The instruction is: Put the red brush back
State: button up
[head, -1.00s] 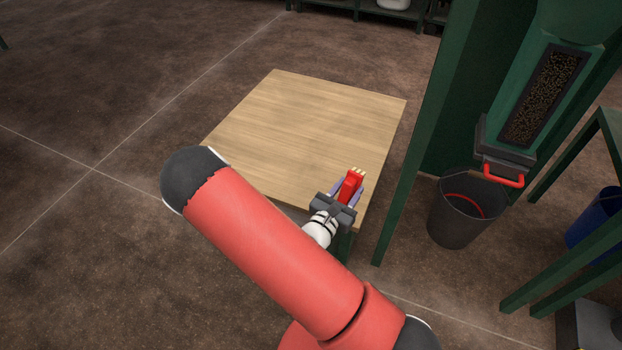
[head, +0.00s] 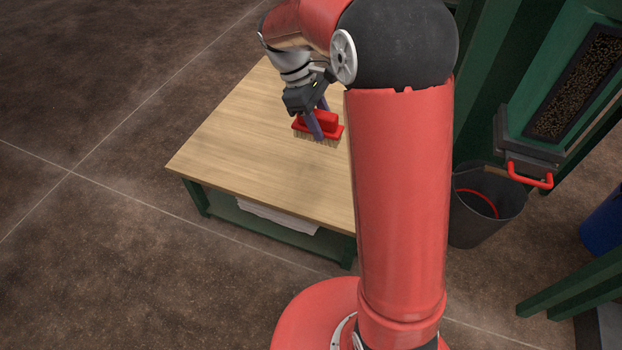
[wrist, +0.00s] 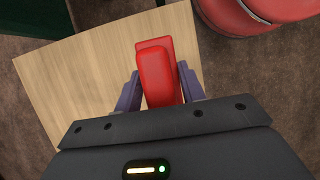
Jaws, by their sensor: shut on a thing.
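The red brush (head: 328,123) has a red block and pale bristles pointing down. My gripper (head: 317,122) is shut on it, with a purple finger on each side of its red grip. The brush is over the middle of the wooden tabletop (head: 240,150); I cannot tell whether the bristles touch the wood. In the wrist view the red brush (wrist: 156,75) lies between the two fingers of my gripper (wrist: 158,88), with the tabletop (wrist: 75,80) behind it. My arm hides the right part of the table in the head view.
A dark bucket (head: 478,222) with a red ring inside stands right of the table, below a green machine with a red handle (head: 530,175). A white cloth or paper (head: 277,215) lies on the shelf under the table. The visible tabletop is otherwise bare.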

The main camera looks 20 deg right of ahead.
jog(key=shift+w+a+r, duration=0.2)
jog(key=shift+w+r, duration=0.05)
jog(key=shift+r, duration=0.25)
notch_tip(320, 180, down, 20)
jog(key=b, duration=0.4)
jog(key=shift+r, duration=0.2)
jog(key=o, duration=0.9)
jog(key=shift+o, duration=0.2)
jog(key=shift+r, duration=0.1)
